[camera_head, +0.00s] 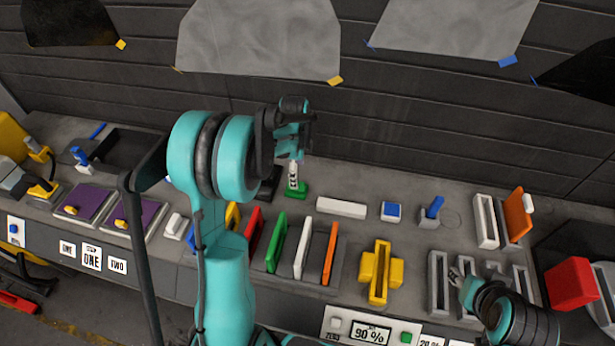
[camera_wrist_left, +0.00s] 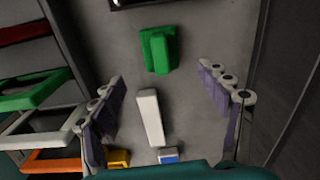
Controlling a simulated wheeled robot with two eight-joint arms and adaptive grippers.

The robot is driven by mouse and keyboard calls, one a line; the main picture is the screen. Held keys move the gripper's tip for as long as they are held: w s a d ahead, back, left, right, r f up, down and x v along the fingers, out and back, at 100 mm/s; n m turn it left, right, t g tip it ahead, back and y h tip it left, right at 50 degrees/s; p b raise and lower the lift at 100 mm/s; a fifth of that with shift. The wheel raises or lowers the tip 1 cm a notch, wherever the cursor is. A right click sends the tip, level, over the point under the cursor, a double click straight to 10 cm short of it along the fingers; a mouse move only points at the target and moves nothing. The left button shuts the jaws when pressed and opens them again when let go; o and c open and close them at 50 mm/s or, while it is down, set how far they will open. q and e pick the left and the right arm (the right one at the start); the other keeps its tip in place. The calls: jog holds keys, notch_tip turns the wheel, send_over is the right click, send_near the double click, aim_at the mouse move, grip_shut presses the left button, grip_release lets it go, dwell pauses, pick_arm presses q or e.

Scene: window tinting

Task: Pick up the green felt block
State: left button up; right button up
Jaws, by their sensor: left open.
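The green felt block (camera_wrist_left: 158,48) stands on the grey bench top in the left wrist view, beyond my fingertips and between their lines. It also shows in the head view (camera_head: 297,189), partly hidden behind my left gripper. My left gripper (camera_wrist_left: 164,95) is open and empty, its two sets of fingers wide apart. In the head view my left gripper (camera_head: 293,165) points down just over the block. My right gripper (camera_head: 463,284) is at the lower right by a grey slotted rack; its fingers are too small to read.
A white bar (camera_head: 341,208) and a blue block (camera_head: 391,211) lie right of the green block. Coloured upright panels (camera_head: 276,243) stand in a rack in front. A yellow holder (camera_head: 380,272) is at front centre. A dark wall rises behind the bench.

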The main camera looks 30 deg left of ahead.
pick_arm(q)
jog(key=shift+w+a+f+m, duration=0.3)
jog(key=shift+w+f+m, duration=0.15)
jog(key=shift+f, duration=0.2)
jog(key=f, duration=0.2)
jog(key=f+b, duration=0.1)
jog(key=f, duration=0.4)
jog(key=shift+s+f, duration=0.3)
jog(key=c, duration=1.4)
jog(key=shift+r, duration=0.1)
notch_tip(320, 180, up, 4)
jog(key=shift+r+p, duration=0.1)
jog(key=shift+p, duration=0.2)
jog(key=d+r, duration=0.2)
jog(key=d, duration=0.1)
jog(key=s+d+r+p, duration=0.1)
jog(key=d+r, duration=0.1)
jog(key=d, duration=0.2)
jog(key=s+d+r, duration=0.1)
jog(key=d+r, duration=0.1)
jog(key=d, duration=0.2)
jog(key=shift+d+r, duration=0.25)
jog(key=shift+r, duration=0.1)
